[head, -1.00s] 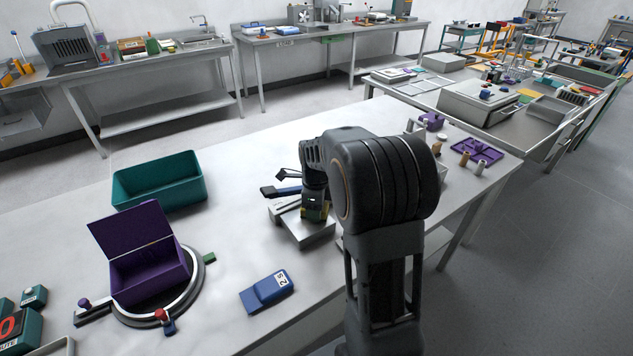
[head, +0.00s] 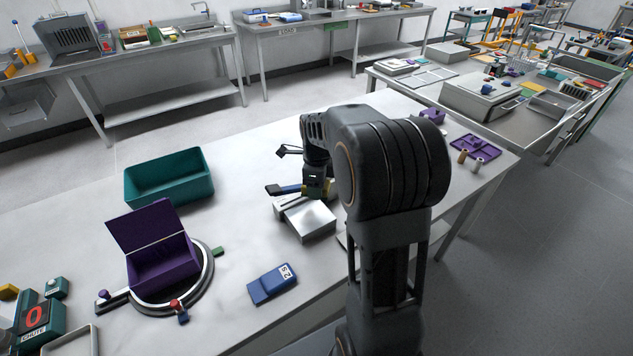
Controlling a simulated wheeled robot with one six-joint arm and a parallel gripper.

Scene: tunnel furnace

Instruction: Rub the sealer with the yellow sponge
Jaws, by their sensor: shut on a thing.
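The sealer (head: 311,224) is a silver metal box with a flat arm on the workbench, left of my arm. A dark handle with a blue part (head: 285,190) sticks out to the left at its back end. My gripper (head: 318,190) points down at the back of the sealer, mostly hidden by its own wrist. It is shut on a small yellowish piece, which looks like the yellow sponge (head: 329,187); little of it shows. I cannot tell whether it touches the sealer.
A purple open box (head: 163,262) stands on a round base at the left. A teal bin (head: 168,183) is behind it. A blue labelled block (head: 272,286) lies in front of the sealer. A purple tray (head: 475,148) is at the right. The bench between the bin and sealer is clear.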

